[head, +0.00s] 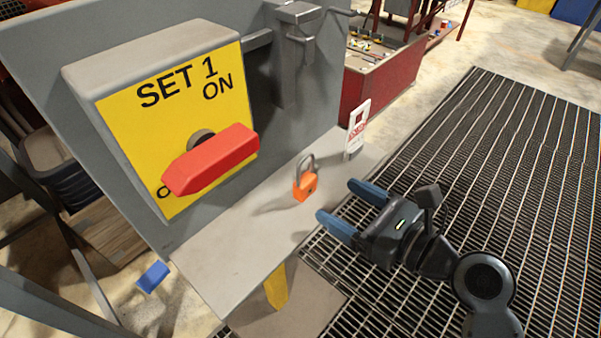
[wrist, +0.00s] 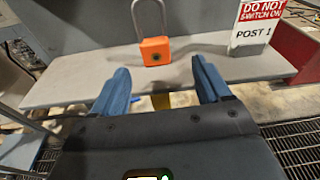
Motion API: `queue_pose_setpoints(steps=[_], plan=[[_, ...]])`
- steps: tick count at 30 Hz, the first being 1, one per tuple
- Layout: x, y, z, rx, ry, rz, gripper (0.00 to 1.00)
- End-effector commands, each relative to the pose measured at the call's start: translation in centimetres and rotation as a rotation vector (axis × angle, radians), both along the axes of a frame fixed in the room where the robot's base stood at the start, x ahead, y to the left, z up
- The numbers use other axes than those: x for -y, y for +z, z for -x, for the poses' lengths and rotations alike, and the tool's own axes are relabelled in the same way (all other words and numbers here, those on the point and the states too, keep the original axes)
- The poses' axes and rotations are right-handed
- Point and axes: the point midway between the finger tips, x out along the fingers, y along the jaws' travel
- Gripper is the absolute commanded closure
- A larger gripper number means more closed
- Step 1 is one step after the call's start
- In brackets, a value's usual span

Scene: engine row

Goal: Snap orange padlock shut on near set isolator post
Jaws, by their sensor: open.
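The orange padlock (head: 305,186) stands upright on the grey shelf (head: 235,245) below the isolator box, with its grey shackle up. In the wrist view the padlock (wrist: 155,51) is ahead, between and beyond my fingertips. My gripper (head: 342,208) is open and empty, to the right of the padlock and apart from it; its blue fingers also show in the wrist view (wrist: 160,80). The yellow isolator plate (head: 185,130) reads SET 1, with ON at upper right, and carries a red handle (head: 212,160). I cannot tell whether the shackle is latched.
A white and red sign (head: 357,128) stands at the shelf's right end; in the wrist view it reads DO NOT SWITCH ON, POST 1 (wrist: 258,22). A grey bracket (head: 297,45) is on the panel above. A blue block (head: 153,276) is at lower left. Grating (head: 500,170) lies right.

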Motion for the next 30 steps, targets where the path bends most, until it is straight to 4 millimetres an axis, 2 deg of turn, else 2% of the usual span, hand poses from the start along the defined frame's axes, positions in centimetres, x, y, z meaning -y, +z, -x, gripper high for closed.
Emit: queue_pose_setpoints(steps=[5, 14, 21, 30], plan=[[-1.1, 0.9, -0.8, -0.033, 0.023, -0.049, 0.23], [-3.6, 0.6, -2.6, -0.032, 0.022, -0.047, 0.23], [-6.3, 0.1, -4.4, -0.031, 0.02, -0.046, 0.23], [-6.9, -0.2, -4.9, -0.032, 0.019, -0.045, 0.23]])
